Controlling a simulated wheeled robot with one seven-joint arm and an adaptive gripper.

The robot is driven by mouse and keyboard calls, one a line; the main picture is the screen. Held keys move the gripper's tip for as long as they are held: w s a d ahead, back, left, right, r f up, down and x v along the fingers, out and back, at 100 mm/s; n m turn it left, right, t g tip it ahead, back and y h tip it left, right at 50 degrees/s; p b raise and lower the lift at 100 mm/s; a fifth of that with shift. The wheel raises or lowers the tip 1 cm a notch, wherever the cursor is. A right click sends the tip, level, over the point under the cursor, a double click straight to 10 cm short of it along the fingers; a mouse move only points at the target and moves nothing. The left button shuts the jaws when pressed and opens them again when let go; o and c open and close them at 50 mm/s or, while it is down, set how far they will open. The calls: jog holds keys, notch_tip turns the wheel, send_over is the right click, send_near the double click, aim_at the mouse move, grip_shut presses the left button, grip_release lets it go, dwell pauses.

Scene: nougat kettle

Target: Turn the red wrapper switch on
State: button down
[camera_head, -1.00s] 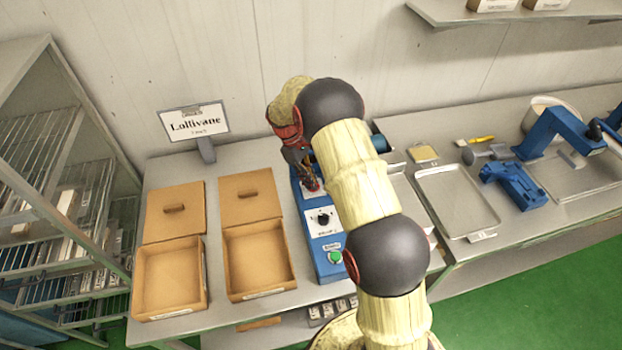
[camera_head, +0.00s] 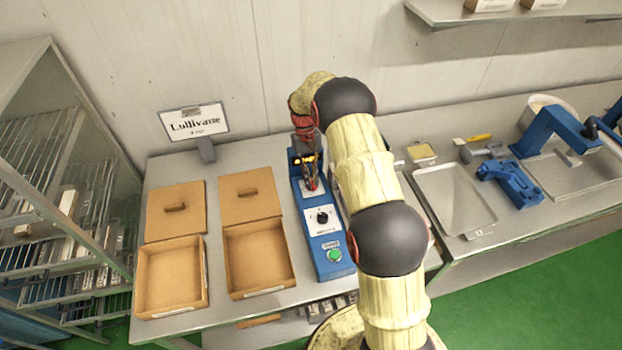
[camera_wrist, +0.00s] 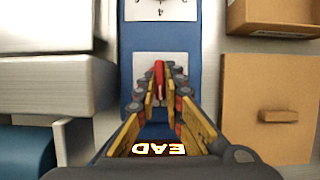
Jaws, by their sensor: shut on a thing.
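The red wrapper switch (camera_wrist: 159,72) is a small red lever on a white plate of the blue control panel (camera_wrist: 126,95). In the wrist view it stands between my fingertips. My gripper (camera_wrist: 160,82) is shut on the lever, with its fingers on both sides of it. In the head view my gripper (camera_head: 311,184) reaches down to the panel's upper part, and its fingers mostly cover the switch. A lit orange display (camera_head: 308,158) shows behind the fingers; its letters are partly hidden in the wrist view.
On the same panel are a black dial (camera_head: 322,217) and a green button (camera_head: 334,255). Two cardboard boxes (camera_head: 205,285) with lids behind them stand left of the panel. A metal tray (camera_head: 490,212) and blue tools lie to the right.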

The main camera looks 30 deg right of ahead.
jog(key=shift+m, duration=0.3)
dwell(0.4)
jog(key=c, duration=2)
grip_release()
jog(key=shift+c, duration=0.2)
jog(key=shift+o, duration=0.7)
jog(key=v, duration=1.2)
jog(key=shift+s+d, duration=0.1)
